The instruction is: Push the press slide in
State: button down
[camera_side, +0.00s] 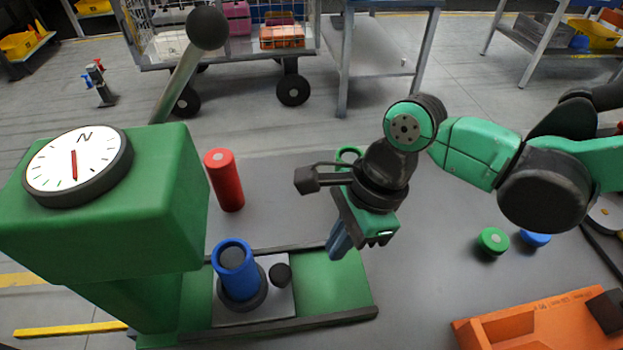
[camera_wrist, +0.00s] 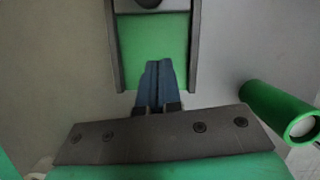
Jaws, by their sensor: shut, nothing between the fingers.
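The press (camera_side: 150,200) is a large green body with a round dial and a lever, at the left in the side view. Its slide (camera_side: 255,300) is a grey plate between dark rails on a green bed (camera_side: 335,280). The slide carries an upright blue cylinder (camera_side: 235,270) in a dark ring and a black knob (camera_side: 281,275). In the wrist view only the slide's edge (camera_wrist: 160,10) and part of the knob show at the top. My gripper (camera_side: 337,247) is shut and empty, pointing down at the open right end of the bed; its blue fingers (camera_wrist: 155,80) show in the wrist view.
A red cylinder (camera_side: 224,180) stands behind the bed. A green tube (camera_wrist: 280,110) stands beside my gripper, mostly hidden in the side view. A green cap (camera_side: 493,240), a blue cap (camera_side: 535,239) and an orange crate (camera_side: 530,322) lie to the right.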

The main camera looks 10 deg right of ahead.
aim_at(258, 272)
jog(key=v, duration=0.9)
jog(key=d+f+y, duration=0.2)
jog(key=d+y, duration=0.2)
jog(key=shift+g, duration=0.3)
jog(key=x, duration=1)
jog(key=shift+w+r, duration=0.1)
jog(key=shift+w, duration=0.15)
jog(key=a, duration=0.3)
jog(key=shift+s+a+f, duration=0.15)
jog(key=shift+s+f, duration=0.15)
jog(key=shift+f, duration=0.05)
jog(key=shift+a, duration=0.4)
jog(key=shift+a, duration=0.1)
jog(key=shift+a, duration=2.4)
